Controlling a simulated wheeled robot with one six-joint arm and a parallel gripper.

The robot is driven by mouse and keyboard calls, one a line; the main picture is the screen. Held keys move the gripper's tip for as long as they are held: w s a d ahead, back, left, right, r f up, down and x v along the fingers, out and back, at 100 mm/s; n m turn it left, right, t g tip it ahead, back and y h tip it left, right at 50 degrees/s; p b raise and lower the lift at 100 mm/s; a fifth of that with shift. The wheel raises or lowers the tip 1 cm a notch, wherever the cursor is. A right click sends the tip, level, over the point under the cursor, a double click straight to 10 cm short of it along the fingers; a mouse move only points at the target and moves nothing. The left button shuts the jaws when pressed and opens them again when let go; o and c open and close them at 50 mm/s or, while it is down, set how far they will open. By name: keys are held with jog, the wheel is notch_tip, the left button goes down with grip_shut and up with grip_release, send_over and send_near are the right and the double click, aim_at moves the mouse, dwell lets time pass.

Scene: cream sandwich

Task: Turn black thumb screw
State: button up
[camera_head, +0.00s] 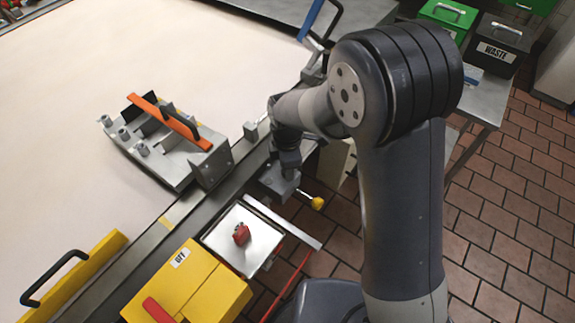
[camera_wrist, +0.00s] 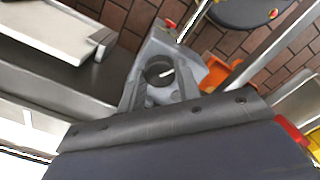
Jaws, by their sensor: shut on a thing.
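The black thumb screw (camera_wrist: 159,70) is a round black knob with a white mark on its top, in the wrist view. It sits on a grey metal block (camera_wrist: 160,45), which also shows in the head view (camera_head: 275,184) beside the dark rail. My gripper (camera_wrist: 160,84) is shut on the knob, with a finger on either side of it. In the head view my gripper (camera_head: 289,163) points down onto the block and hides the knob.
A grey fixture with an orange bar (camera_head: 170,122) stands left on the pale surface. A yellow box marked OFF (camera_head: 185,290) and a metal plate with a red knob (camera_head: 241,234) are in front. A yellow knob (camera_head: 317,203) sticks out right of the block.

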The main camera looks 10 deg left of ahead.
jog(key=o, duration=1)
notch_tip(320, 180, up, 11)
jog(key=shift+f+b, duration=0.1)
jog(key=shift+b, duration=0.4)
notch_tip(320, 180, down, 11)
jog(key=shift+r+p, duration=0.15)
jog(key=shift+p, duration=0.35)
